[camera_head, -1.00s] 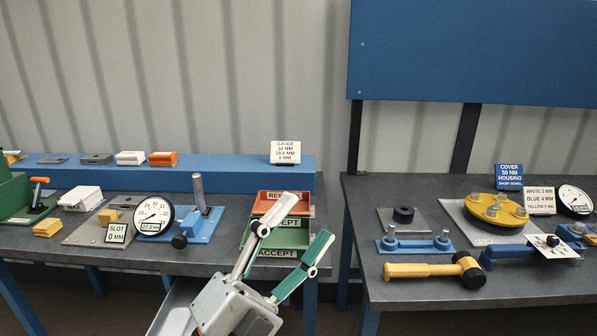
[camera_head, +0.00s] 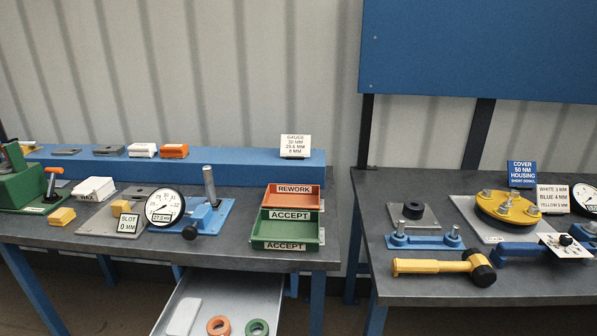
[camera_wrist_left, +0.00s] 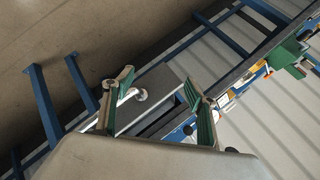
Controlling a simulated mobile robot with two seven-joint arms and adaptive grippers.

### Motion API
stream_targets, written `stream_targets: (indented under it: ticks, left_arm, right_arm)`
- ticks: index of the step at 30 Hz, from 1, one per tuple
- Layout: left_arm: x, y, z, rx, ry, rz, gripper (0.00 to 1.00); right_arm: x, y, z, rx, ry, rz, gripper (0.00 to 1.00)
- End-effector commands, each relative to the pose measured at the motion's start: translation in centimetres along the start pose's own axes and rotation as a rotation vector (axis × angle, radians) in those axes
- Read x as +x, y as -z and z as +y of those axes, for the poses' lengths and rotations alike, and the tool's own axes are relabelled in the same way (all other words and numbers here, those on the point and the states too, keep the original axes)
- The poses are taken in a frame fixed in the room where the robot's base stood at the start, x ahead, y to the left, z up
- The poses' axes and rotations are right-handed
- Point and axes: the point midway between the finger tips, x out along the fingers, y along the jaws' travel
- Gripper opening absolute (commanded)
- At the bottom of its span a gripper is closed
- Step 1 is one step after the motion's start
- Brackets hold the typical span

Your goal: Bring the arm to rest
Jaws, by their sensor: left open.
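My left gripper (camera_wrist_left: 160,103) shows in the left wrist view with its two green-padded fingers spread apart and nothing between them. It hangs in free space; beyond it are the open drawer and the left workbench. Neither gripper shows in the head view now. My right gripper is in no view.
An open drawer (camera_head: 240,292) under the left bench (camera_head: 110,250) holds an orange ring (camera_head: 218,326), a green ring (camera_head: 257,328) and a pale block (camera_head: 184,316). Red and green trays (camera_head: 290,232) stand at that bench's right edge. The right bench (camera_head: 430,290) holds a yellow mallet (camera_head: 445,266).

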Motion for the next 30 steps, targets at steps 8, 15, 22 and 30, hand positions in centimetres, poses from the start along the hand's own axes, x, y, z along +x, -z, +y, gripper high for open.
stream_targets:
  ticks: [8,15,22,30]
  left_arm:
    - [-0.7,-6.1,2.6,0.033,-0.099,-0.152,0.57]
    - [1.3,-4.0,6.3,-0.033,-0.154,-0.045,0.57]
    - [2.8,-2.1,10.8,-0.124,-0.223,0.07,0.57]
    - [4.0,0.2,18.4,-0.337,-0.345,0.264,0.57]
  right_arm:
    - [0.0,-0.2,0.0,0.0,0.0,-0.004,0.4]
    - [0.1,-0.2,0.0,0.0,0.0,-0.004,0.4]
    - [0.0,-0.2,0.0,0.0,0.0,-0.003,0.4]
    - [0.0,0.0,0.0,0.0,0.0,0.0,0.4]
